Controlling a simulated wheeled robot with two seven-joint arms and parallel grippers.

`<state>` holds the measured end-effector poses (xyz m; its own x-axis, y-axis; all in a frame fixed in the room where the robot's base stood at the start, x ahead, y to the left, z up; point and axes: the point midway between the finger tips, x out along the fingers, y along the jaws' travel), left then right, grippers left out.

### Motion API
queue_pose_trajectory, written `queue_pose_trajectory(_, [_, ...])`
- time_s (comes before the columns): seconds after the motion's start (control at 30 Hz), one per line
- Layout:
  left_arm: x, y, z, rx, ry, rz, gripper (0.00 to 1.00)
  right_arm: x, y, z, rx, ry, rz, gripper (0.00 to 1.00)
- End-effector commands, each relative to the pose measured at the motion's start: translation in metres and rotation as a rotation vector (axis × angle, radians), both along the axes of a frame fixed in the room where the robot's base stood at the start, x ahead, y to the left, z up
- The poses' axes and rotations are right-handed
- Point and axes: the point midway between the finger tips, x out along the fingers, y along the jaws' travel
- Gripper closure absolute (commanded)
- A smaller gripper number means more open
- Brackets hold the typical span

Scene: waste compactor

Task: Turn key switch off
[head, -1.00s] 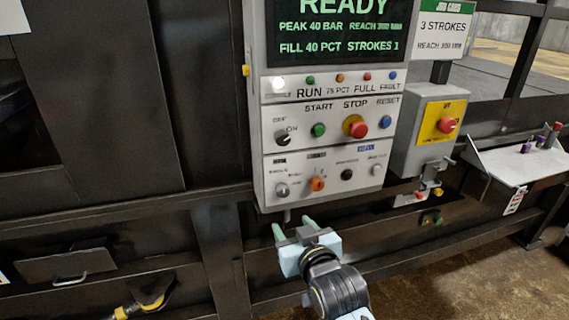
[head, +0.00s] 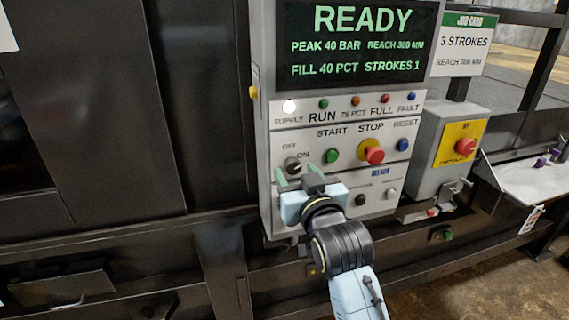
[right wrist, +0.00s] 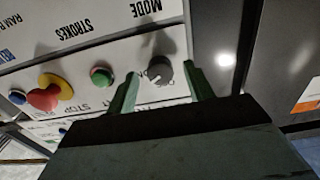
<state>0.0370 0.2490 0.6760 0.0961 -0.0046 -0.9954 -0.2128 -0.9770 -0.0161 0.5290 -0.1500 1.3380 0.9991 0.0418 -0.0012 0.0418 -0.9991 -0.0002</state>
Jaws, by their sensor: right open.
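The key switch (head: 292,164) is a dark round knob on the upper control panel, beside the labels OFF and ON. It also shows in the right wrist view (right wrist: 160,71), between my two fingertips in the picture. Its pointer appears turned toward ON, though it is small. My right gripper (head: 296,177) is open with green fingers, just below and in front of the switch in the head view. In the right wrist view its fingers (right wrist: 160,84) stand on either side of the knob, with no clear contact. My left gripper is out of view.
A green start button (head: 331,155), a red stop button (head: 374,155) and a blue reset button (head: 402,145) sit right of the switch. The screen (head: 358,45) above reads READY.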

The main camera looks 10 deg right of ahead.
Motion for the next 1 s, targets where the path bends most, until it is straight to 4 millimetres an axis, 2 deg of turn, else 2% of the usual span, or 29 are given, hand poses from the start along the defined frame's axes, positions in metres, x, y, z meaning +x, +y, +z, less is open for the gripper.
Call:
queue_pose_trajectory(0.47, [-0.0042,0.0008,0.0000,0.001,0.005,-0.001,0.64,0.0056,-0.0040,-0.0001,0.000,0.000,-0.009,0.48])
queue_pose_trajectory(0.8, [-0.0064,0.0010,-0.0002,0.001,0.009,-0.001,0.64,0.0055,-0.0039,-0.0002,0.000,0.000,-0.008,0.91])
queue_pose_trajectory(1.0, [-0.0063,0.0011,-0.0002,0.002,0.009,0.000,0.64,0.0055,-0.0040,-0.0001,-0.013,-0.001,-0.008,0.92])
